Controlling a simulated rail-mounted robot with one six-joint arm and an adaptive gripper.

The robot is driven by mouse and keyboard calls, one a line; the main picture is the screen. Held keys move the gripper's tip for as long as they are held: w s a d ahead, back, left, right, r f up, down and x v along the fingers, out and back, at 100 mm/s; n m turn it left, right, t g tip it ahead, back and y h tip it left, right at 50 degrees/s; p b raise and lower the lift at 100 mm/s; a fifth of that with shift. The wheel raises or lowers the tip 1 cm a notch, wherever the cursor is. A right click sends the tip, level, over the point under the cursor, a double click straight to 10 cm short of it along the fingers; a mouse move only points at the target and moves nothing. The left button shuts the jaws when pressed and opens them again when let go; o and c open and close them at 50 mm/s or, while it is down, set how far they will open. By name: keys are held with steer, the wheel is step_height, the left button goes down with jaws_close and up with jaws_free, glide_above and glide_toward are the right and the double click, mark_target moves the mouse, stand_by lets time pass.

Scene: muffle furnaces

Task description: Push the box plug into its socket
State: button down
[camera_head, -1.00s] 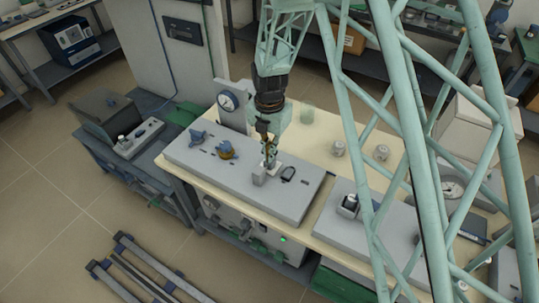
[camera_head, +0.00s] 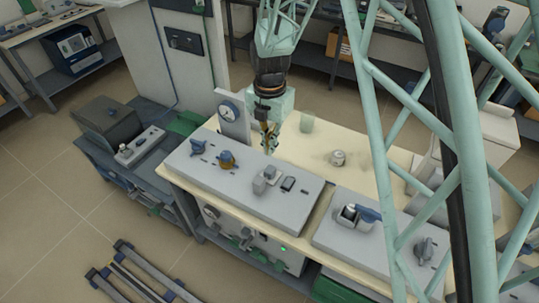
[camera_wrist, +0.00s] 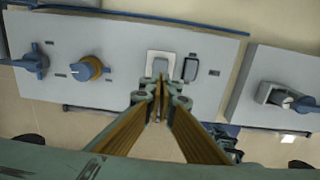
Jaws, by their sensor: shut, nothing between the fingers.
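The box plug looks like a small grey block (camera_head: 259,186) on the sloping grey panel (camera_head: 292,209). It sits against a pale plate (camera_head: 271,173) that looks like its socket; how deep it sits I cannot tell. In the wrist view the pale plate (camera_wrist: 160,59) shows just beyond my fingertips, which hide part of that spot. My gripper (camera_head: 270,149) is shut and empty, above and behind the plate in the head view, apart from the block. Its brown-and-green fingers (camera_wrist: 160,84) are together in the wrist view.
A black switch (camera_head: 288,184) is right of the plate. A yellow-ringed knob (camera_head: 226,159) and a blue knob (camera_head: 197,146) are to the left. A second panel (camera_head: 340,232) with a blue-handled part stands to the right. The cream bench top behind has free room around a grey jar (camera_head: 338,158).

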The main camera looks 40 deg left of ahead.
steer(key=shift+r, duration=2.35)
steer(key=w+d+r+m+y+b, duration=0.1)
steer(key=w+d+r+m, duration=0.3)
steer(key=d+r+m, duration=0.35)
steer(key=w+d+r+m+y+b, duration=0.1)
steer(key=w+d+r+m, duration=0.3)
steer(key=d+r+m, duration=0.4)
steer(key=d+r+m+t+b, duration=0.1)
steer(key=d+r+m, duration=0.3)
steer(key=d+m, duration=0.15)
steer(key=d+r+m+y, duration=0.1)
steer(key=d+r+m, duration=0.25)
steer(key=d, duration=0.35)
steer(key=d+r+m+t+b, duration=0.1)
steer(key=d+r+m, duration=0.2)
steer(key=d+m, duration=0.25)
steer(key=s+d+r+m+t+h+b, duration=0.1)
steer(key=s+d+r+m+b, duration=0.2)
steer(key=s+d, duration=1.2)
steer(key=s+d+f+m+h, duration=0.1)
steer(key=s+d+m, duration=0.1)
steer(key=s+d, duration=0.3)
steer(key=s+d+f+m+t+h, duration=0.1)
steer(key=s+d, duration=0.5)
steer(key=s, duration=0.7)
steer(key=shift+s+f+m, duration=0.35)
steer(key=shift+f+m, duration=0.25)
steer(key=shift+f, duration=0.1)
